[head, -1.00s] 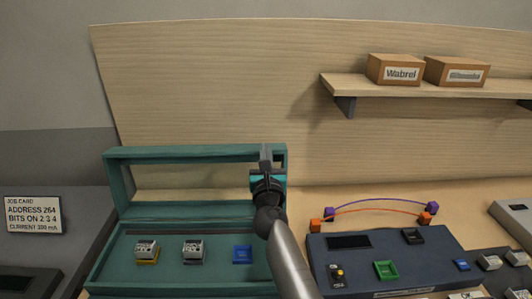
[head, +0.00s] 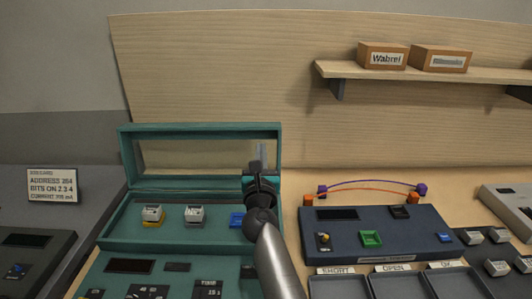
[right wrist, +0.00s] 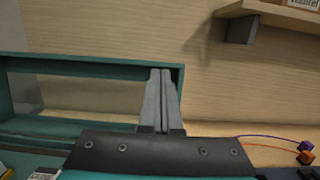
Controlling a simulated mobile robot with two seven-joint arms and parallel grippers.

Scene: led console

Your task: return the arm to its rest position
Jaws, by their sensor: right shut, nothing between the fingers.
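My right gripper (head: 260,168) is at the right end of the teal console (head: 122,190), in front of its raised, framed lid. Its fingers are together with nothing between them. The wrist view also shows the shut fingers (right wrist: 161,100) pointing up, with the lid's frame (right wrist: 182,85) and the wood back panel behind them. My right arm comes up from the bottom and partly hides a blue block (head: 236,219) on the console. My left gripper is not in view.
A navy console (head: 430,220) with orange and purple leads (head: 370,185) stands to the right. Labelled trays (head: 390,285) lie in front of it. A shelf (head: 430,73) with two boxes is at the upper right. A job card (head: 52,185) stands at the left.

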